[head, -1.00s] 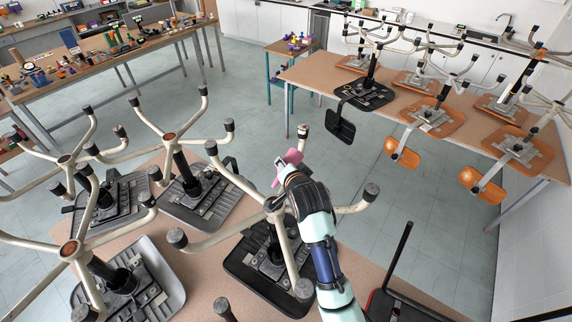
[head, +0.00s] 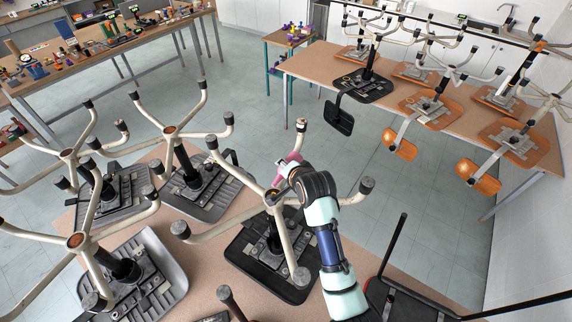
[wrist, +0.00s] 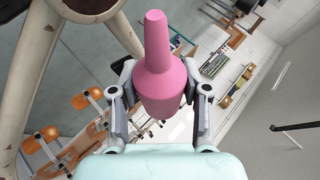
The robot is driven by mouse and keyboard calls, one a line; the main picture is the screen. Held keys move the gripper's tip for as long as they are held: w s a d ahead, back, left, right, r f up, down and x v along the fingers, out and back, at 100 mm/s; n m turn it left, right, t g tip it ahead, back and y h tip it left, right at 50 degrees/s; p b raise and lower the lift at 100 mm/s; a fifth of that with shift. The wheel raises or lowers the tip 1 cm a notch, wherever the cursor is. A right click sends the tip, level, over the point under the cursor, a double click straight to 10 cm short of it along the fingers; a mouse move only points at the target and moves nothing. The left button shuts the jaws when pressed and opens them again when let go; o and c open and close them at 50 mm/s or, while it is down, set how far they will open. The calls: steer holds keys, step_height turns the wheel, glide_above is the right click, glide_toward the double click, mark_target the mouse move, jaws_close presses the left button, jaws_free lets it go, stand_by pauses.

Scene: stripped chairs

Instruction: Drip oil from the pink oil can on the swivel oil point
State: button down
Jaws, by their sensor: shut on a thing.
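The pink oil can (wrist: 160,75) is held between the two fingers of my gripper (wrist: 160,100) in the wrist view, its narrow neck pointing away from the palm. In the head view, my gripper (head: 283,185) is shut on the pink oil can (head: 287,165), tilted beside the hub of the nearest upturned chair. That chair's cream star base (head: 225,219) spreads around the hub. A cream leg and hub part (wrist: 95,8) fill the upper left of the wrist view. I cannot make out the swivel oil point; my gripper covers part of the hub.
Several upturned chairs with cream legs stand on the near table (head: 206,288), around my arm. More orange and black upturned chairs stand on the far-right table (head: 300,65). A workbench with small items (head: 110,40) stands at the back left.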

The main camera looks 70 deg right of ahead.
steer(key=shift+r, duration=4.45)
steer(key=shift+d+r+m+y, duration=0.15)
steer(key=shift+m+y, duration=0.45)
steer(key=shift+y, duration=0.6)
steer(key=shift+m+t+y, duration=0.3)
steer(key=shift+y, duration=0.3)
steer(key=shift+f+y, duration=0.2)
steer(key=shift+y, duration=0.2)
